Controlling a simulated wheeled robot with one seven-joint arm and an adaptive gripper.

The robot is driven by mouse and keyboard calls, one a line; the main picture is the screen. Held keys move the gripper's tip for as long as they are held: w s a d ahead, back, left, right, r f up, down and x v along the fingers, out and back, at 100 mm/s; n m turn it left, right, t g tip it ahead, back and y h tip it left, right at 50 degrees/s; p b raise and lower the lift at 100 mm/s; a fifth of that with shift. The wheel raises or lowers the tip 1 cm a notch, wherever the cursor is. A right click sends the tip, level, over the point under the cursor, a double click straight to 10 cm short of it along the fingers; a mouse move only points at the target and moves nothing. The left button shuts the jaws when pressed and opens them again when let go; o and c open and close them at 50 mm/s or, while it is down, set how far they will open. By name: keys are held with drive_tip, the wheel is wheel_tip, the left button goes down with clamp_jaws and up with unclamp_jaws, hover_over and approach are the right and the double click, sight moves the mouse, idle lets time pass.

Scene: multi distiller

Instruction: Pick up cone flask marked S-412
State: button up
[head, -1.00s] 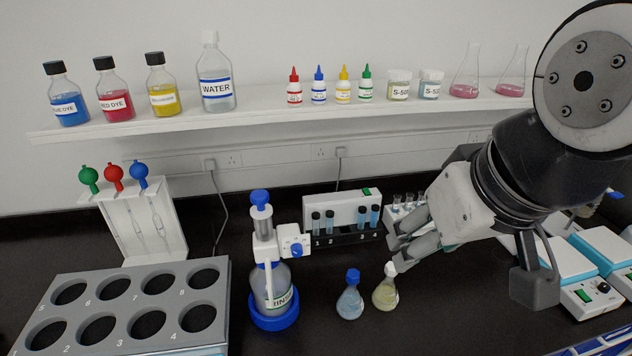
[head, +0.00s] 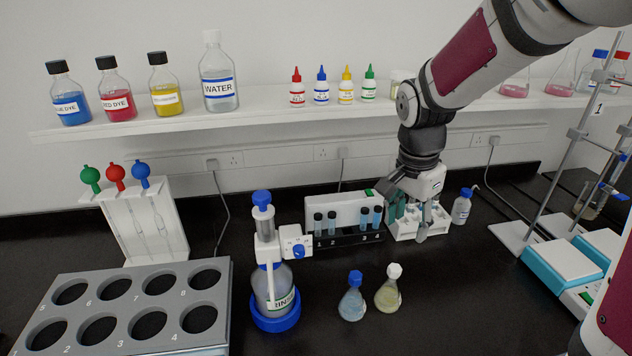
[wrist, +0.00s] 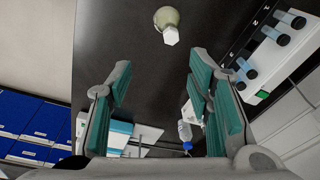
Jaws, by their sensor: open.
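Two small cone flasks stand upright on the dark bench in the head view. One holds pale blue liquid and has a blue cap (head: 352,300). The other holds pale yellow liquid and has a white cap (head: 388,293). No S-412 marking is readable on either. My gripper (head: 409,218) is open and empty, above the bench behind and to the right of the flasks, in front of a small white rack. In the wrist view the white-capped flask (wrist: 166,17) is at the top, beyond the open fingers (wrist: 160,76) and apart from them. The blue-capped flask is not visible there.
A blue-based dispenser bottle (head: 274,307) stands left of the flasks. A vial block (head: 345,238) is behind them, and a wash bottle (head: 461,207) is right of my gripper. Hotplates (head: 565,263) stand at right. The bench right of the flasks is clear.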

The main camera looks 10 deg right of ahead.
sight(395, 267)
drive_tip(key=w+f+m, duration=0.1)
drive_tip(key=f, duration=0.4)
drive_tip(key=w+d+f+m, duration=0.1)
drive_tip(key=f+m, duration=0.1)
drive_tip(key=f, duration=0.3)
drive_tip(key=w+d+f+m+g+y, duration=0.1)
drive_tip(key=f, duration=0.4)
drive_tip(key=shift+w+d+f, duration=0.1)
drive_tip(key=shift+w+d, duration=0.15)
drive_tip(key=shift+w, duration=0.1)
drive_tip(key=shift+w+a+f+p, duration=0.15)
drive_tip(key=shift+f+p, duration=0.2)
drive_tip(key=shift+f, duration=1.2)
drive_tip(key=shift+a+f+p, duration=0.1)
drive_tip(key=shift+f+p, duration=0.25)
drive_tip(key=shift+f, duration=1.15)
clamp_jaws()
